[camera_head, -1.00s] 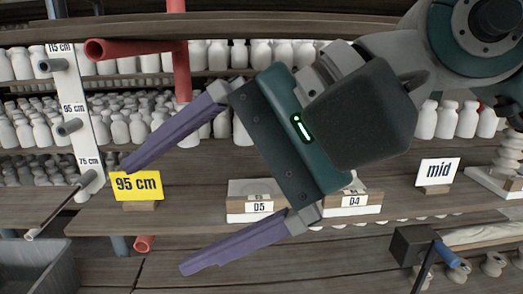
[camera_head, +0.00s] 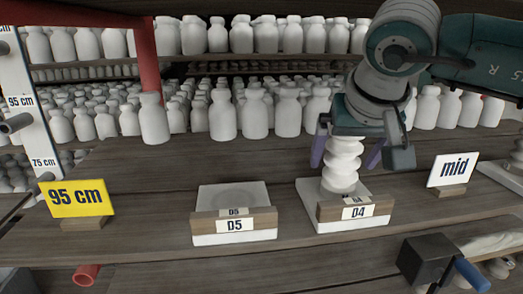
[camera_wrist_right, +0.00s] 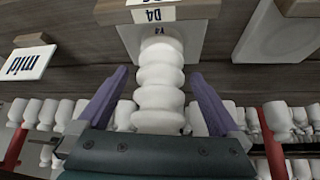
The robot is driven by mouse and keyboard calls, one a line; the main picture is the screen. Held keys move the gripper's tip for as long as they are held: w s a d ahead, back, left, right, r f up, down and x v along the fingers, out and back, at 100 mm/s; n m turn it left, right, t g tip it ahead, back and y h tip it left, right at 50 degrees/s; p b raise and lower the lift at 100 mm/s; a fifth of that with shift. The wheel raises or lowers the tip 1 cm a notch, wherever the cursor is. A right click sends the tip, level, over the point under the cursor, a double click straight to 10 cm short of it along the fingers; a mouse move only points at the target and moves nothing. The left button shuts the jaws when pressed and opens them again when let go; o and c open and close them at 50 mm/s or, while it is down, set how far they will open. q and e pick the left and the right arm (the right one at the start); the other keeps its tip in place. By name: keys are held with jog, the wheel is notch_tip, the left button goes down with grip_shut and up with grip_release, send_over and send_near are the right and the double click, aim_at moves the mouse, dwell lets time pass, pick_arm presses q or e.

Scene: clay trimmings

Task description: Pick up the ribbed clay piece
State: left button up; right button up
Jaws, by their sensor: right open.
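The ribbed clay piece (camera_head: 343,165) is white, with stacked round bulges. It stands upright on the white block labelled D4 (camera_head: 318,193). My right gripper (camera_head: 346,160) is open, with its purple fingers on either side of the upper part of the piece. The right wrist view shows the same ribbed piece (camera_wrist_right: 160,85) between the two spread fingers of my right gripper (camera_wrist_right: 160,82), with a gap on each side. The top of the piece is hidden under the gripper's palm in the head view. My left gripper is not in view.
An empty block labelled D5 (camera_head: 235,194) stands left of D4. A yellow "95 cm" sign (camera_head: 77,198) and a white "mid" sign (camera_head: 453,170) stand on the shelf. Many white bottles (camera_head: 222,115) crowd behind. A dark box with a blue handle (camera_head: 425,258) is at lower right.

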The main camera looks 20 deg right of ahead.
jog(key=shift+w+d+f, duration=0.1)
jog(key=shift+w+f, duration=0.1)
jog(key=shift+f, duration=0.2)
jog(key=shift+c, duration=0.2)
grip_shut()
dwell(0.3)
jog(key=shift+r, duration=0.1)
